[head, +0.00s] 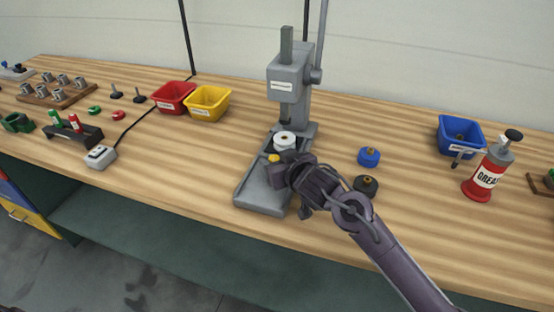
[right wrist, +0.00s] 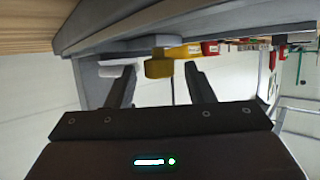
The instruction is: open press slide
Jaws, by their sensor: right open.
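The grey press (head: 292,85) stands upright at the middle of the bench. Its flat base (head: 262,198) reaches toward the bench's front edge. A white round piece (head: 285,139) sits on the press under the ram. A yellow knob (head: 273,158) shows just in front of it and also in the right wrist view (right wrist: 158,66). My right gripper (head: 277,166) is over the base, close to the knob. Its fingers (right wrist: 161,76) are open, with the knob at the gap between their tips. I cannot tell if they touch it. The gripper hides part of the slide area. My left gripper is not in view.
Red (head: 173,97) and yellow (head: 208,103) bins stand left of the press. A blue spool (head: 369,157) and a dark spool (head: 366,186) lie right of it, the dark one near my arm. A blue bin (head: 460,135) and red grease can (head: 487,172) stand farther right.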

